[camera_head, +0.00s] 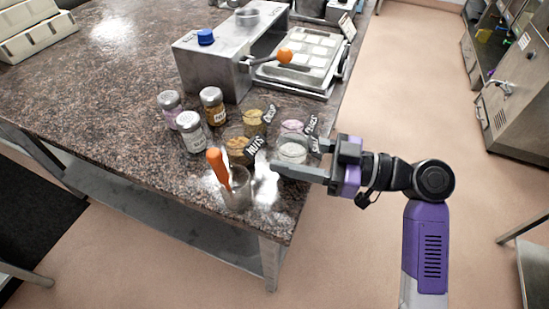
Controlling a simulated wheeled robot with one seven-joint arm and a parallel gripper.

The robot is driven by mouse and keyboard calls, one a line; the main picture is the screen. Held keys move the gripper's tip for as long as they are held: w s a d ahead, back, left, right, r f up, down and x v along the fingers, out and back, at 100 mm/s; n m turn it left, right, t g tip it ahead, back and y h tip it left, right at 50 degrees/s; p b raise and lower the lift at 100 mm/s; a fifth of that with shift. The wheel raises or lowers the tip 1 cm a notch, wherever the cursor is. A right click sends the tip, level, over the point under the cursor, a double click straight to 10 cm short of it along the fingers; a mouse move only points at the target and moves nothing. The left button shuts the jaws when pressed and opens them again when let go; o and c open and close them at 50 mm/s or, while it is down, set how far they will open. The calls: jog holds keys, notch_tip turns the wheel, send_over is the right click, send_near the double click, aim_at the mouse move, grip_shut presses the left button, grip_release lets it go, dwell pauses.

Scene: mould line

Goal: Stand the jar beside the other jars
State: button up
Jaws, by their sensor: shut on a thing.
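My gripper (290,166) reaches in from the right at the table's near right corner. Its near finger crosses in front of a small open glass jar with white contents (292,151), and the gripper is shut on this jar. The far finger is mostly hidden, and so is the jar's base, so I cannot tell whether it touches the table. Three silver-lidded jars stand to the left: purple (170,108), white (191,133) and amber (213,106).
A glass (237,200) with an orange-handled tool stands at the near edge, left of my gripper. A steel machine (215,68) and a mould tray (308,55) stand behind the jars.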

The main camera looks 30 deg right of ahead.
jog(key=shift+w+a+f+b, duration=0.4)
jog(key=shift+w+a+f, duration=0.65)
jog(key=shift+f, duration=0.1)
jog(key=shift+f, duration=0.15)
jog(key=o, duration=1.5)
jog(key=shift+c, duration=0.2)
jog(key=b+v, duration=0.1)
jog(key=v, duration=1.1)
jog(key=shift+d, duration=0.1)
